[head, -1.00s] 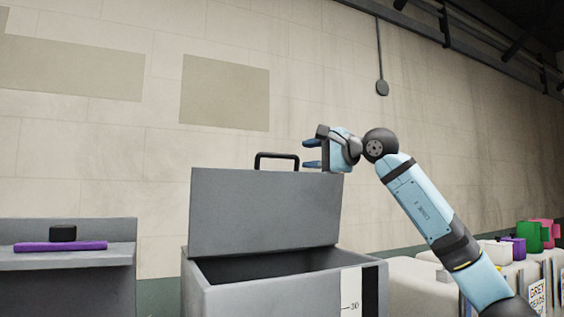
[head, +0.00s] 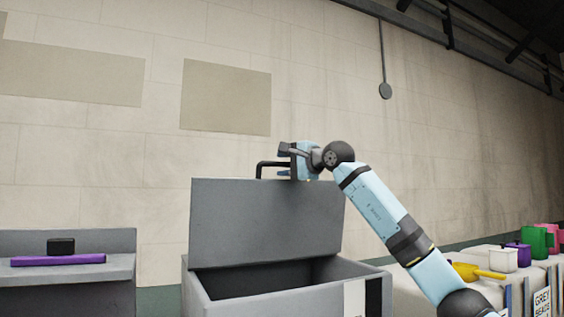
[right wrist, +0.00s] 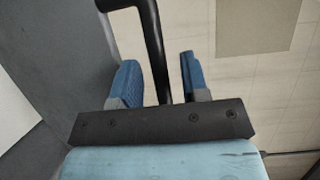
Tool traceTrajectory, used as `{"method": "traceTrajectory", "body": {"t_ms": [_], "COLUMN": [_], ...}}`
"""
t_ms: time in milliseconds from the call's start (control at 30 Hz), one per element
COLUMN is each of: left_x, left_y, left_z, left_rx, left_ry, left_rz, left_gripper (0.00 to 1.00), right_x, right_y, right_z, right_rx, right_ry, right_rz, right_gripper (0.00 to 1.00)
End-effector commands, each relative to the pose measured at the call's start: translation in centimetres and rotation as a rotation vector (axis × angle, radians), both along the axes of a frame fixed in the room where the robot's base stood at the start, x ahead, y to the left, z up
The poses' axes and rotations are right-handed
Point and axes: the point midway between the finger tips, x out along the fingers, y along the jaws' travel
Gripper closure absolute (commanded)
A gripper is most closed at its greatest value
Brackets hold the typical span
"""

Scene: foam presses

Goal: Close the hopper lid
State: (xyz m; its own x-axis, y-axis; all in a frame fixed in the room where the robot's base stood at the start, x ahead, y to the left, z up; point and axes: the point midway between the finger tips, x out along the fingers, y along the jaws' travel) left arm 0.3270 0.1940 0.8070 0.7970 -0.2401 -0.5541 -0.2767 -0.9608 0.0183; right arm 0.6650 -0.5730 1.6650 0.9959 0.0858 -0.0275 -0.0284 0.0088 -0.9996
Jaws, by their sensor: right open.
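The grey hopper (head: 225,291) stands open in the middle of the head view. Its lid (head: 265,222) is raised nearly upright at the back, with a black bar handle (head: 264,163) on its top edge. My right gripper (head: 283,163) is open at the right end of the handle. In the right wrist view, the black handle (right wrist: 152,45) passes between the two blue fingertips (right wrist: 160,75), and the fingers are not closed on it. The lid also shows in the right wrist view (right wrist: 60,60). My left gripper is not in view.
A grey shelf unit (head: 110,268) at left carries a purple bar (head: 58,260) and a black block (head: 61,246). At right, pale bins hold a yellow scoop (head: 478,272), a white cup (head: 503,260), a purple cup (head: 522,256) and a green cup (head: 541,240).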

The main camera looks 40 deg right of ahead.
Motion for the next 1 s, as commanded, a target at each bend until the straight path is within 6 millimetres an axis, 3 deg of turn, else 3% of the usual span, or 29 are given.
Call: {"method": "traceTrajectory", "body": {"t_ms": [133,433,600,633,1000], "left_x": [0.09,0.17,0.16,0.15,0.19], "left_y": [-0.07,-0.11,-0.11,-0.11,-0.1], "left_z": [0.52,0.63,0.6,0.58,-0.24], "left_rx": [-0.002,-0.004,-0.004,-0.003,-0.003], "left_ry": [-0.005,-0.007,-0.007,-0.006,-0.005], "left_rz": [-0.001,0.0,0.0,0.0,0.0], "left_gripper": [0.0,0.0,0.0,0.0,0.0], "right_x": [1.0,1.17,1.15,1.15,1.07], "right_y": [0.12,0.11,0.1,0.1,0.11], "right_z": [-0.01,-0.06,-0.06,-0.06,-0.47], "right_rx": [0.0,-0.001,-0.001,-0.001,-0.009], "right_ry": [0.0,0.0,0.0,0.0,-0.026], "right_rz": [0.001,0.0,0.0,0.0,0.0], "right_gripper": [0.58,0.58,0.97,1.0,1.0]}}
